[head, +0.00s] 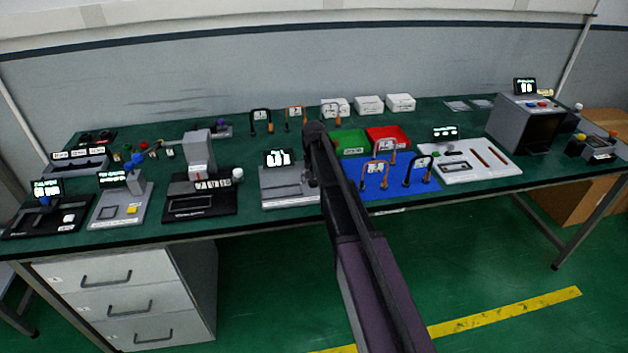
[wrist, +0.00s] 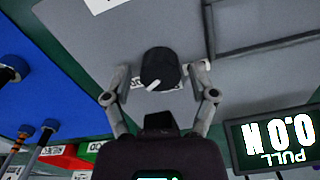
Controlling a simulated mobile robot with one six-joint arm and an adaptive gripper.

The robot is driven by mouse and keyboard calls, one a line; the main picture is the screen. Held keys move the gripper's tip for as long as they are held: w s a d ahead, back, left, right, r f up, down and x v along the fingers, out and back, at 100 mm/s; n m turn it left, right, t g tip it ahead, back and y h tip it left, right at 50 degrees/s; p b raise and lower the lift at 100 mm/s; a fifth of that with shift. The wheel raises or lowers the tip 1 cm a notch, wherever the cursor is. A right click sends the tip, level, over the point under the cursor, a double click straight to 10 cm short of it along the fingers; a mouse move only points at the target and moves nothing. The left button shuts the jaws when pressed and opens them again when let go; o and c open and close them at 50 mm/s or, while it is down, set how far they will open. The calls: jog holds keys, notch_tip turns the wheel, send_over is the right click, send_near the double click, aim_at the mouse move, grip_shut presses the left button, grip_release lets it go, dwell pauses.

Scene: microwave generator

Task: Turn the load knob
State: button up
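The load knob (wrist: 161,66) is round and black with a white pointer mark toward the lower left in the wrist view. It sits on a grey device, over a white label. My gripper (wrist: 160,72) is open, one finger on each side of the knob with a visible gap at both sides. A small display (wrist: 275,140), upside down in the wrist view, reads "PULL 0.0 N". In the head view the grey device (head: 285,190) with its display (head: 277,158) stands at the table's front middle. My arm covers the device's right side, and the knob is hidden there.
A blue mat (head: 385,187) with padlock-like shackles lies right of the device, with green (head: 352,143) and red (head: 390,137) bins behind. A black device (head: 200,205) with a grey block stands to the left. A grey microwave-like box (head: 525,125) stands far right.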

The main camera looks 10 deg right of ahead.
jog(key=shift+n, duration=0.3)
dwell(0.4)
jog(key=n, duration=0.5)
jog(key=shift+a, duration=0.1)
jog(key=n, duration=0.6)
jog(key=shift+n, duration=0.3)
notch_tip(320, 180, up, 14)
jog(key=p, duration=1.4)
jog(key=s+f+m+b, duration=0.3)
jog(key=s, duration=0.7)
jog(key=s+f+m+b, duration=0.3)
jog(key=s, duration=0.6)
jog(key=s+f+m+b, duration=0.3)
jog(key=s, duration=0.7)
jog(key=shift+s+f, duration=0.15)
jog(key=shift+s, duration=0.2)
dwell(0.5)
